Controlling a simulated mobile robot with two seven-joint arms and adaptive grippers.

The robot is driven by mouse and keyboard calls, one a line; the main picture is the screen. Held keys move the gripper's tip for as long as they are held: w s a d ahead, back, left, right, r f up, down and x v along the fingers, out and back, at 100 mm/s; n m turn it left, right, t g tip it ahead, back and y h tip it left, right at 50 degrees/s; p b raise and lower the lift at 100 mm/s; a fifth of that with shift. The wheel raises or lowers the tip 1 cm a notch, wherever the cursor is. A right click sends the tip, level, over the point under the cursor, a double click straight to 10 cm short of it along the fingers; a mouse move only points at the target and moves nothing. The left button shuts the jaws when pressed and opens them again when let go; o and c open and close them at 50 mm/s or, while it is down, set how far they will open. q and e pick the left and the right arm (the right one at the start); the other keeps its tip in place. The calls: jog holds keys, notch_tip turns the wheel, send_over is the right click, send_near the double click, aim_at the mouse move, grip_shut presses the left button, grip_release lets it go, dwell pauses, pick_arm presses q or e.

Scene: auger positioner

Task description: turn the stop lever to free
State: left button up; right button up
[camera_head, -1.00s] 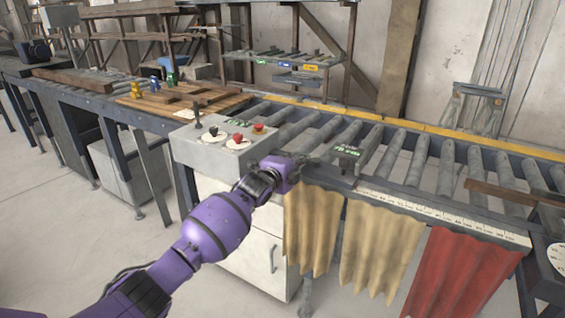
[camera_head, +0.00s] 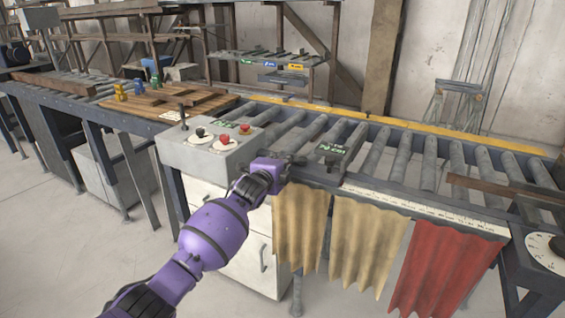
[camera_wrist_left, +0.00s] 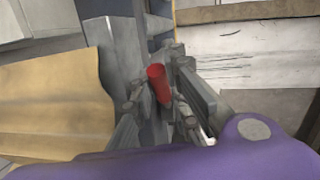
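The stop lever's red handle (camera_wrist_left: 158,84) shows in the left wrist view, between the two fingers of my left gripper (camera_wrist_left: 160,98). The fingers stand apart on either side of it, with gaps that suggest they are not closed on it. In the head view my left gripper (camera_head: 292,160) is at the front edge of the roller conveyor, just left of a dark stop block (camera_head: 334,151) with green labels. The lever is too small or hidden there, and the lettering on the labels is not readable. My right gripper is not in view.
A grey control box (camera_head: 205,152) with knobs and a black stick stands left of my gripper. Tan curtains (camera_head: 366,240) and a red curtain (camera_head: 447,270) hang below the conveyor's front rail. A white dial (camera_head: 545,251) is at the far right. Wooden boards (camera_head: 170,102) lie at the back left.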

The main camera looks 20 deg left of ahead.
pick_arm(q)
jog(key=s, duration=0.4)
jog(key=s+r, duration=0.1)
jog(key=s, duration=0.3)
jog(key=s+a+r, duration=0.1)
jog(key=s, duration=0.2)
jog(key=shift+s+a+r, duration=0.1)
jog(key=shift+s, duration=0.3)
